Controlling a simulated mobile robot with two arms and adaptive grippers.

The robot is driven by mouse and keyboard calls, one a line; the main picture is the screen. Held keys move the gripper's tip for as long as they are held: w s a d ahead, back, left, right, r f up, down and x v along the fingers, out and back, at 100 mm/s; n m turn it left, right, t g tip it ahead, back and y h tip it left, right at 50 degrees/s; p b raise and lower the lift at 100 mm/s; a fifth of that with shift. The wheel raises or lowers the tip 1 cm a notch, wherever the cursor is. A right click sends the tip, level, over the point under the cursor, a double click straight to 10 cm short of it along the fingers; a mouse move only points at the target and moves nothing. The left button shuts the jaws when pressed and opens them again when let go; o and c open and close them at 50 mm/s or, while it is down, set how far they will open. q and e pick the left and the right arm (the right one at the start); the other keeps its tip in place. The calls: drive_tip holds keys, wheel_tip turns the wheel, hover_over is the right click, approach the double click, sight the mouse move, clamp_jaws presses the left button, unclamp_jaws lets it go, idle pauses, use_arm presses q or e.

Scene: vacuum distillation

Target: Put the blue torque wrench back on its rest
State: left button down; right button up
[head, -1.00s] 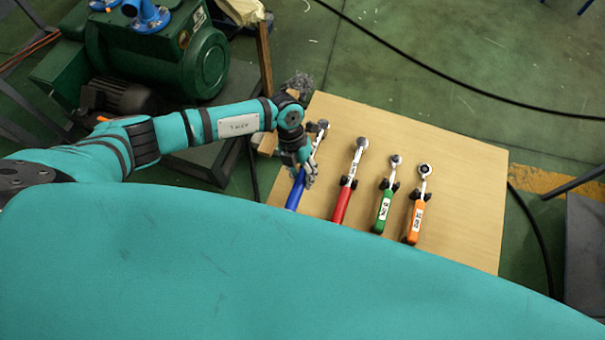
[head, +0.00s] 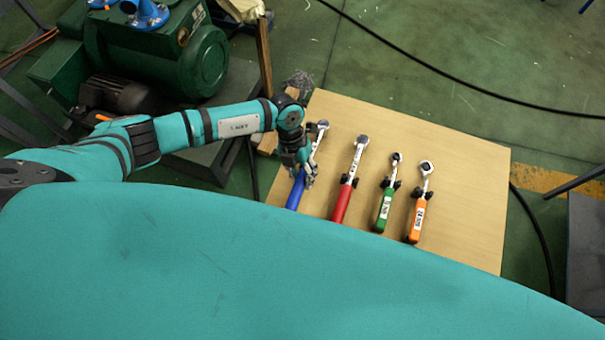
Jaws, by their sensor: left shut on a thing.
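The blue torque wrench (head: 295,193) is at the left side of the wooden board (head: 460,200) in the head view. Its silver ratchet head points away and its blue handle toward me. My left gripper (head: 306,180) is shut on the blue torque wrench around its middle, from the left and above. The gripper hides the wrench's middle and its rest, so I cannot tell whether the wrench touches the rest. My right gripper is not in view.
Red (head: 343,200), green (head: 384,208) and orange (head: 418,215) torque wrenches lie in a row on black rests to the right. A green pump (head: 180,60) stands at the upper left. The board's right part is clear. A black cable crosses the floor behind.

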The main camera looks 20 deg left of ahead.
use_arm(q)
drive_tip(key=shift+f+b, duration=0.6)
drive_tip(key=shift+f, duration=0.1)
drive_tip(key=c, duration=1)
unclamp_jaws()
drive_tip(key=shift+s+f, duration=0.1)
drive_tip(key=v, duration=1.2)
